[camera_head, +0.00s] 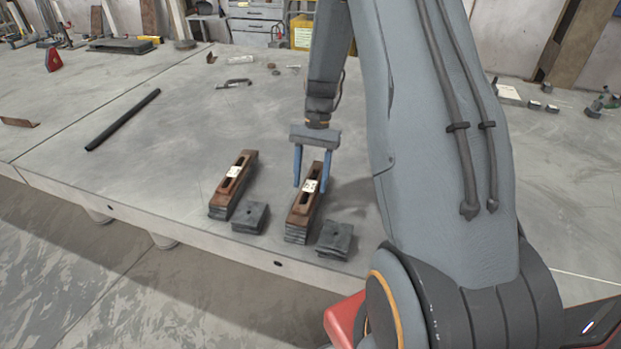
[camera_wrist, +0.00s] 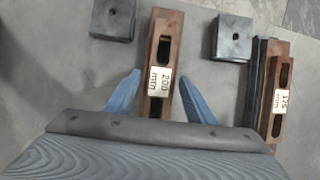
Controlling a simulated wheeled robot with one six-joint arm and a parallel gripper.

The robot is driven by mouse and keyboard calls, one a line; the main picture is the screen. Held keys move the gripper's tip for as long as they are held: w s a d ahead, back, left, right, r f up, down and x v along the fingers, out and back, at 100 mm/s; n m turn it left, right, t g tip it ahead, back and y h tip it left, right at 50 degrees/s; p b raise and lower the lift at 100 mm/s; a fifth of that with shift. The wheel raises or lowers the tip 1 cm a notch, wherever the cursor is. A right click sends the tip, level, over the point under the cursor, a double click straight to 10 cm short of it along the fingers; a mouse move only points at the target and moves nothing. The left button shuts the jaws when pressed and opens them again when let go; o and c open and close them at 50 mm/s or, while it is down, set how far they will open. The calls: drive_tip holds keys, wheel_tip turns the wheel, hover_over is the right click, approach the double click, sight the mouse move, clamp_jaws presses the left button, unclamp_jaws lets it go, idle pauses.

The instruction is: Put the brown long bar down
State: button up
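A brown long bar (camera_head: 302,209) with a slot and a white label sits on a stack of grey plates near the table's front edge. In the wrist view the same bar (camera_wrist: 160,50) reads "200 mm". My gripper (camera_head: 311,186) is above its far part, one blue finger on each side. In the wrist view my gripper (camera_wrist: 160,80) is open, with a gap between each fingertip and the bar. A second brown bar (camera_head: 231,188) lies to its left on a similar stack; its label in the wrist view (camera_wrist: 281,100) seems to read "175 mm".
Two grey square plate stacks (camera_head: 250,217) and (camera_head: 335,238) stand beside the bars near the front edge. A black rod (camera_head: 123,119) lies at left on the table (camera_head: 190,130). A clamp (camera_head: 233,83) and small parts lie farther back. The middle of the table is clear.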

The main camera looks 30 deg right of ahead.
drive_tip(key=b+v, duration=0.3)
drive_tip(key=v, duration=0.8)
drive_tip(key=s+a+f+n+t+h, duration=0.2)
drive_tip(key=s+a+n, duration=0.6)
drive_tip(key=s+a, duration=0.5)
drive_tip(key=s+t+h, duration=0.1)
drive_tip(key=s+t, duration=0.1)
drive_tip(key=s, duration=0.2)
drive_tip(key=shift+f+n, duration=0.2)
drive_tip(key=shift+n, duration=0.1)
drive_tip(key=shift+a, duration=0.1)
